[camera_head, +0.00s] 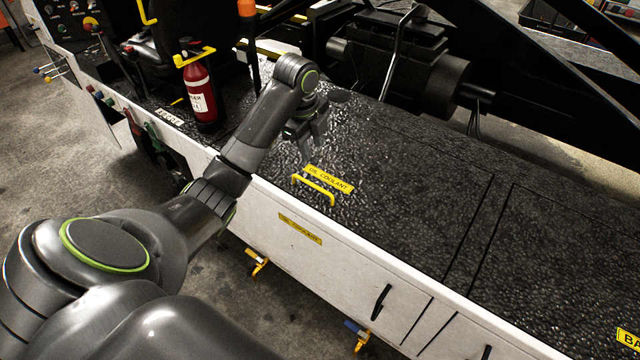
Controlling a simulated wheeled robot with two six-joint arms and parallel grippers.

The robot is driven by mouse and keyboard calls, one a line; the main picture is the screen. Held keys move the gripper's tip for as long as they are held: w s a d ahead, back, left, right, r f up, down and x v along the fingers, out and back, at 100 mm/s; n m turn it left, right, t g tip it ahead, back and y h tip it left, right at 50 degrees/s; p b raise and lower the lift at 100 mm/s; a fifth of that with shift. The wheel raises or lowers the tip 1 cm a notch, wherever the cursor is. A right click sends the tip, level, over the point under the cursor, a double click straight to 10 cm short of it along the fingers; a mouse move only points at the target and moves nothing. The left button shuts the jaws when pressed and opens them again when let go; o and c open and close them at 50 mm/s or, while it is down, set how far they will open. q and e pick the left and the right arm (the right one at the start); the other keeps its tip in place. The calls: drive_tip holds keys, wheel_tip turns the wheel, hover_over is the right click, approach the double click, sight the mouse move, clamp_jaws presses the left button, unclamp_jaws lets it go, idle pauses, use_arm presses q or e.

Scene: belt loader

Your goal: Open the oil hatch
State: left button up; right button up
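The oil hatch shows as part of the dark textured deck, with a yellow bar handle (314,190) near the deck's front edge. A yellow label (328,179) reading "OIL COOLANT" lies just behind the handle. The hatch looks closed and flush; its seams are hard to make out. My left gripper (312,153) points down above the deck, behind the handle and apart from it. Nothing shows in its fingers, but their gap is not clear from this angle. My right gripper is not in view.
A red fire extinguisher (200,93) stands on the deck left of my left arm. Black machinery and a hydraulic cylinder (430,82) stand behind the deck. The white side panel (345,262) drops below the front edge. The deck right of the handle is clear.

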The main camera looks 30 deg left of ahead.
use_arm(q)
drive_tip(key=b, duration=0.6)
approach(321, 189)
drive_tip(key=f, duration=0.2)
drive_tip(key=w+f, duration=0.1)
drive_tip(key=f, duration=0.4)
drive_tip(key=shift+w+f+p, duration=0.25)
drive_tip(key=shift+f+p, duration=0.1)
drive_tip(key=shift+p, duration=0.05)
drive_tip(key=shift+c, duration=0.4)
clamp_jaws()
